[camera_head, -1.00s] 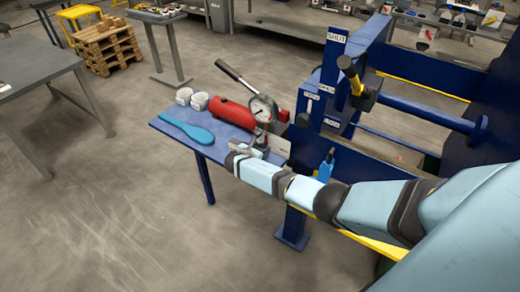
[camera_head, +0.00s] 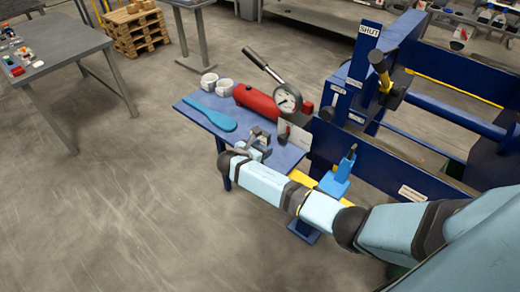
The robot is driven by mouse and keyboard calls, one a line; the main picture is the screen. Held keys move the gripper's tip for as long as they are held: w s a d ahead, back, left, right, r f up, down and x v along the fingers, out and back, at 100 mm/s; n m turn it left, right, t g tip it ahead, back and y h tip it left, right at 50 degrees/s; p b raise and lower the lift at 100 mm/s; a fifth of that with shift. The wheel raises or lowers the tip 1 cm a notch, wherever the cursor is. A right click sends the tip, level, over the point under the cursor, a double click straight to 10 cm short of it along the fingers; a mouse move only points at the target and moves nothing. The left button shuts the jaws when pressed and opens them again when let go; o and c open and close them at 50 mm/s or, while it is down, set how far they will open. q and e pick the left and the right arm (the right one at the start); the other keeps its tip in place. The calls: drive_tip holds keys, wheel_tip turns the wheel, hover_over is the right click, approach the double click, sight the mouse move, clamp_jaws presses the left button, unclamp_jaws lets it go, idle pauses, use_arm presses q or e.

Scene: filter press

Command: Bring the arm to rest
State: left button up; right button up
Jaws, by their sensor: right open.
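My right arm (camera_head: 317,207) reaches in from the lower right, with its light blue links stretched toward the small blue table (camera_head: 200,105). My right gripper (camera_head: 258,138) is at the front edge of this table, small and partly hidden by its own wrist. It is open and I see nothing held in it. It is in front of the red hand pump (camera_head: 258,101) and its round gauge (camera_head: 287,98), apart from both as far as I can tell. My left gripper is not in view.
The blue press frame (camera_head: 385,155), with a yellow-and-black handle (camera_head: 381,72) and a blue valve (camera_head: 339,178), stands at right. The floor at left front is clear.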

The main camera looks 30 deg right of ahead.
drive_tip(key=shift+s+a+r, duration=0.15)
drive_tip(key=shift+s+a, duration=0.05)
drive_tip(key=shift+a, duration=0.15)
drive_tip(key=s+a+f+m+t+y, duration=0.1)
drive_tip(key=s+a+f+m+y, duration=0.4)
drive_tip(key=s, duration=0.4)
drive_tip(key=s+a+f+m+t+y, duration=0.1)
drive_tip(key=s+a+f+m+y, duration=0.1)
drive_tip(key=s+a+f+y, duration=0.45)
drive_tip(key=s+r+m+t+y, duration=0.2)
drive_tip(key=s+r+m, duration=0.2)
drive_tip(key=s, duration=0.5)
drive_tip(key=s+r+m+t+y, duration=0.2)
drive_tip(key=s+r+m, duration=0.1)
drive_tip(key=s+m, duration=0.5)
drive_tip(key=shift+s+d+r+m, duration=0.15)
drive_tip(key=shift+s+r+m, duration=0.15)
drive_tip(key=shift+s+r, duration=0.1)
